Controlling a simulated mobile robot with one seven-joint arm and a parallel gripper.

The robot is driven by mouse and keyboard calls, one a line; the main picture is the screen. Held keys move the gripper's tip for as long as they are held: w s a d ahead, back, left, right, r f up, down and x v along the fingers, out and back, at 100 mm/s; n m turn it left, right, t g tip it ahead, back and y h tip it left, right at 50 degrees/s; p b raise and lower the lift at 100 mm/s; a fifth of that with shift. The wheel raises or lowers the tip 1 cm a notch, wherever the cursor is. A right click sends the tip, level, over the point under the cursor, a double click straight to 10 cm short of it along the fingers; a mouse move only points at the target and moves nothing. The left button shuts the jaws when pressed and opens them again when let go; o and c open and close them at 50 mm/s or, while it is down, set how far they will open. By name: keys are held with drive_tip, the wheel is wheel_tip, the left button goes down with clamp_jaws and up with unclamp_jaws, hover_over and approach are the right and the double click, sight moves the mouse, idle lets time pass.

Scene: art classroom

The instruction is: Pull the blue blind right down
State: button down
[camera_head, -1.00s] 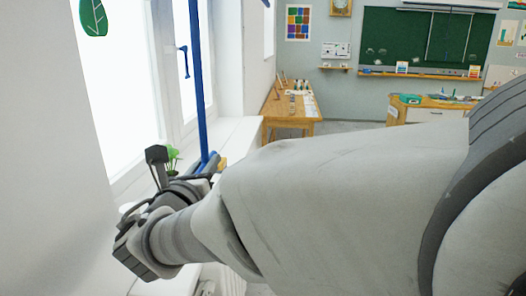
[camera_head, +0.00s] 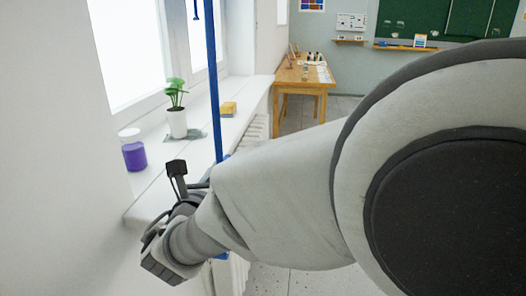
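The blue blind (camera_head: 214,90) shows as a narrow upright blue strip, seen nearly edge-on, in front of the window side. It runs from the top of the picture down to my arm, where its lower part is hidden. A small bit of blue also shows just below my arm. The end of my arm with my gripper (camera_head: 178,222) is at the lower left, beside the sill and close to the strip's lower part.
The white sill (camera_head: 160,195) bears a jar of purple liquid (camera_head: 133,152), a potted plant (camera_head: 177,122) and a yellow block (camera_head: 228,108). A white radiator (camera_head: 258,127) is below it. A wooden table (camera_head: 303,80) stands farther back. My arm hides much of the right side.

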drive_tip(key=shift+a+f, duration=0.1)
drive_tip(key=shift+f, duration=0.1)
drive_tip(key=c, duration=0.8)
unclamp_jaws()
drive_tip(key=s+a+p, duration=0.1)
drive_tip(key=s+p, duration=0.2)
drive_tip(key=s, duration=1.4)
drive_tip(key=shift+s+a, duration=0.15)
drive_tip(key=shift+s, duration=0.05)
